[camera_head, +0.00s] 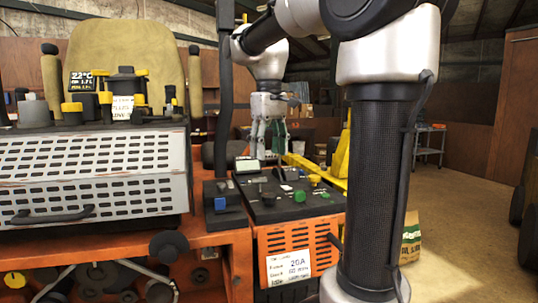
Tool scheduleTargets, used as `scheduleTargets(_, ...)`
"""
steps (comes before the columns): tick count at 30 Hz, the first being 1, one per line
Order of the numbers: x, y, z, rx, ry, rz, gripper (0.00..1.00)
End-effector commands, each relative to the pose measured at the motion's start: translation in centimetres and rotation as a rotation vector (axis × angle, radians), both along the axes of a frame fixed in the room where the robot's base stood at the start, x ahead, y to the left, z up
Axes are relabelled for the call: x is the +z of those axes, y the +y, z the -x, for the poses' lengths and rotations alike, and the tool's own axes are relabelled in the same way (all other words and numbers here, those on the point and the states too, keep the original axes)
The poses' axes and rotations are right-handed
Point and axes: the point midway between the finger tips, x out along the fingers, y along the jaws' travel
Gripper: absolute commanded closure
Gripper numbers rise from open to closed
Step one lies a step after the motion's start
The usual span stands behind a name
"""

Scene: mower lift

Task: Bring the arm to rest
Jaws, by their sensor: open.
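My gripper (268,150) hangs pointing down at the end of my arm, in the middle of the head view. Its fingers are apart, with nothing seen between them. It appears above and behind the black control panel (290,207), apart from it as far as I can tell. The panel carries a green knob (299,195), a yellow knob (314,180) and several small switches. My arm's dark link stands large in the right foreground and hides part of the scene behind it.
An orange mower body (226,262) with a perforated white cover (90,170) and a tan seat (125,60) fills the left. A black upright post (225,90) stands close left of my gripper. A yellow bar (343,160) is behind. Open floor (462,220) lies at right.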

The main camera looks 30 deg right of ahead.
Motion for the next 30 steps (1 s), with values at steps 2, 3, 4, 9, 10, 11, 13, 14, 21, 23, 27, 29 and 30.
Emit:
scheduleTargets(2, 0.0, 0.0, 0.0, 0.000, 0.000, 0.000, 0.44)
scheduleTargets(3, 0.0, 0.0, 0.0, 0.000, 0.000, 0.000, 0.44)
scheduleTargets(4, 0.0, 0.0, 0.0, 0.000, 0.000, 0.000, 0.44)
scheduleTargets(9, 0.0, 0.0, 0.0, 0.000, 0.000, 0.000, 0.44)
scheduleTargets(10, 0.0, 0.0, 0.0, 0.000, 0.000, 0.000, 0.44)
scheduleTargets(11, 0.0, 0.0, 0.0, -0.002, 0.000, 0.000, 0.44)
scheduleTargets(13, 0.0, 0.0, -0.5, -0.018, -0.019, 0.002, 0.44)
scheduleTargets(14, -0.1, -0.1, -0.8, -0.028, -0.034, 0.002, 0.44)
scheduleTargets(21, -6.5, 0.6, 2.9, -0.129, -0.121, -0.001, 0.44)
scheduleTargets(23, -7.9, 1.0, 5.1, -0.146, -0.158, -0.002, 0.44)
scheduleTargets(27, -11.0, 1.9, 10.5, -0.164, -0.246, -0.012, 0.44)
scheduleTargets(29, -12.1, 2.2, 12.6, -0.163, -0.276, -0.016, 0.44)
scheduleTargets(30, -12.8, 2.4, 13.8, -0.158, -0.293, -0.018, 0.44)
